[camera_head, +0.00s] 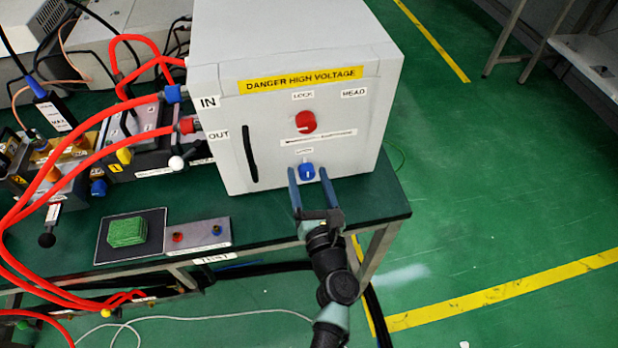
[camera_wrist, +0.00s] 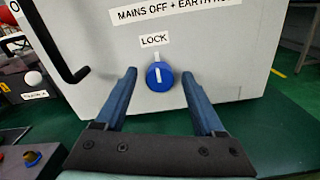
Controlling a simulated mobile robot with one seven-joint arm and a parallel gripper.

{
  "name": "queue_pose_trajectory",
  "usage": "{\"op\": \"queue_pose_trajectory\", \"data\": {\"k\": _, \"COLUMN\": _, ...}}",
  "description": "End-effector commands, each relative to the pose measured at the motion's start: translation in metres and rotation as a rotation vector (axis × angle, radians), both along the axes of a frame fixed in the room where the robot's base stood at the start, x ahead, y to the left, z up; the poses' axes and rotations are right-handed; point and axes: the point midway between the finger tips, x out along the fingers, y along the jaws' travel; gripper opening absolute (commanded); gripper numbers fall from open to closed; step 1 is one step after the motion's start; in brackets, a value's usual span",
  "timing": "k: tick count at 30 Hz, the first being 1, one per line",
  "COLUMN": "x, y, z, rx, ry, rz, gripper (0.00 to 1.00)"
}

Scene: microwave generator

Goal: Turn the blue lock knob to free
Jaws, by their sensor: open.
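The blue lock knob (camera_head: 307,171) sits low on the front of the white high-voltage cabinet (camera_head: 287,100). In the wrist view the blue knob (camera_wrist: 159,76) is under a LOCK label, and its white pointer mark stands about upright. My gripper (camera_head: 309,172) is open, with one blue finger on each side of the knob. In the wrist view the fingertips of my gripper (camera_wrist: 159,76) stand left and right of the knob with gaps. Whether the tips reach as far forward as the knob face is hard to tell.
A red knob (camera_head: 305,122) is higher on the cabinet, and a black handle (camera_head: 250,154) is at its left. Red hoses (camera_head: 98,150) run left. A small button box (camera_head: 197,236) and a green pad (camera_head: 127,232) lie on the green table (camera_head: 365,199). Floor at right is clear.

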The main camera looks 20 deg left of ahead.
Motion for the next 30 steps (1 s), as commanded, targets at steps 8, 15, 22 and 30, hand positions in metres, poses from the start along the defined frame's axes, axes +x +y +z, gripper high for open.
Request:
{"op": "queue_pose_trajectory", "data": {"k": 8, "x": -0.0001, "y": 0.0, "z": 0.0003, "rx": 0.0, "ry": 0.0, "rz": 0.0, "gripper": 0.53}}
{"op": "queue_pose_trajectory", "data": {"k": 15, "x": -0.0001, "y": -0.0002, "z": 0.0004, "rx": 0.001, "ry": -0.001, "rz": 0.0, "gripper": 0.1}}
{"op": "queue_pose_trajectory", "data": {"k": 22, "x": -0.0002, "y": -0.0002, "z": 0.0003, "rx": -0.001, "ry": -0.002, "rz": 0.0, "gripper": 0.0}}
{"op": "queue_pose_trajectory", "data": {"k": 30, "x": -0.0002, "y": -0.0002, "z": -0.0004, "rx": -0.052, "ry": -0.038, "rz": 0.0, "gripper": 0.0}}
